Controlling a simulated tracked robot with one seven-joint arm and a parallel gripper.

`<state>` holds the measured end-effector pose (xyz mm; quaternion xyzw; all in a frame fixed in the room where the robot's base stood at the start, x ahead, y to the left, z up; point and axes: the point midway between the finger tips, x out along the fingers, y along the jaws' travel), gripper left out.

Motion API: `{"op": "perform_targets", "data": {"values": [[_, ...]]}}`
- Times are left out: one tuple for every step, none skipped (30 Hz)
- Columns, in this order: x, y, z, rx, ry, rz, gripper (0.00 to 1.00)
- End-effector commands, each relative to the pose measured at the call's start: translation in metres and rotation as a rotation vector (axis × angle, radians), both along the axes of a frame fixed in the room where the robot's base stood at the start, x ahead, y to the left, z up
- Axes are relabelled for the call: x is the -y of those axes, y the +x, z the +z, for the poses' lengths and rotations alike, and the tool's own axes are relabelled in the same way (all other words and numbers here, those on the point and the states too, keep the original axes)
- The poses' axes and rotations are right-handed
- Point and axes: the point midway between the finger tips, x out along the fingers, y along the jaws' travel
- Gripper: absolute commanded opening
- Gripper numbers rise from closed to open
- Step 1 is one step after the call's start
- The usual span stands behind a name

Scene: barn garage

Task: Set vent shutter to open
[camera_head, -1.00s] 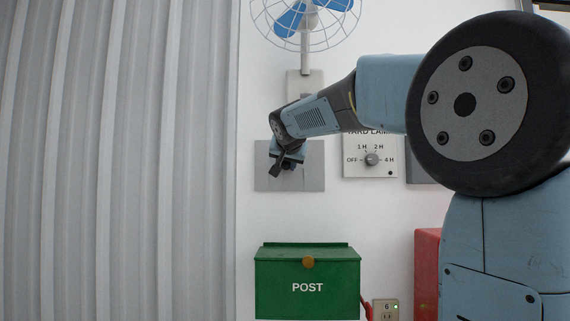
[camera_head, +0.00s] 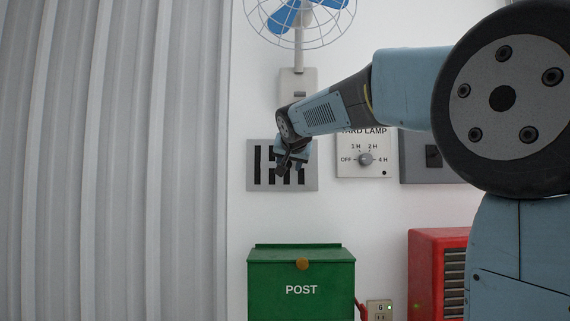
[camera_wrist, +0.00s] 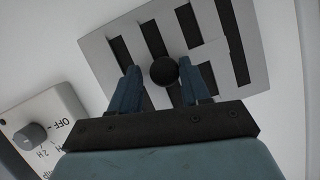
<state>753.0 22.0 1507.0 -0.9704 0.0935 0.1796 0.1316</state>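The vent shutter is a grey square plate (camera_head: 254,183) on the white wall, with dark upright slots showing. In the wrist view the plate (camera_wrist: 99,58) shows several dark slots and a round black knob (camera_wrist: 164,71) near its middle. My gripper (camera_head: 283,170) is in front of the plate's middle and hides part of it in the head view. In the wrist view my gripper (camera_wrist: 160,78) has its two fingers apart, one on each side of the knob, with gaps showing. I cannot tell how near the fingertips are in depth.
A yard lamp dial panel (camera_head: 351,174) is right of the vent, with a grey switch box (camera_head: 415,171) beyond it. A blue fan (camera_head: 298,25) is above. A green post box (camera_head: 301,272) and red cabinet (camera_head: 424,270) are below. Corrugated grey sheeting (camera_head: 110,160) fills the left.

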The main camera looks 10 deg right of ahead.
Motion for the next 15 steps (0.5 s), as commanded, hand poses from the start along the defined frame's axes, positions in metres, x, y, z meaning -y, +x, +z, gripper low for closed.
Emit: {"op": "perform_targets", "data": {"values": [[-0.0004,0.0,0.0,0.0,0.0,0.001,0.52],[-0.0007,0.0,0.0,0.0,0.0,0.001,0.55],[-0.001,0.0,0.0,0.0,0.0,0.001,0.58],[-0.0012,0.0,-0.0001,-0.001,0.0,0.002,0.59],[-0.0014,0.0,-0.0001,-0.001,0.0,0.002,0.59],[-0.0016,0.0001,-0.0002,-0.001,0.0,0.002,0.59],[-0.0017,0.0001,-0.0001,-0.001,0.0,0.002,0.59],[-0.0018,0.0001,-0.0002,-0.001,0.0,0.002,0.59],[-0.002,0.0,-0.0001,-0.001,0.0,0.002,0.59],[-0.0022,-0.0001,0.0,0.0,0.0,0.003,0.59],[-0.0022,-0.0007,0.0002,0.0,0.0,0.003,0.59],[-0.0025,-0.0019,0.0008,0.0,0.0,0.003,0.59],[-0.0027,-0.0035,0.0015,0.0,0.0,0.003,0.59],[-0.003,-0.0055,0.0023,0.0,0.0,0.003,0.59],[-0.0035,-0.009,0.0037,0.0,0.0,0.003,0.59]]}}
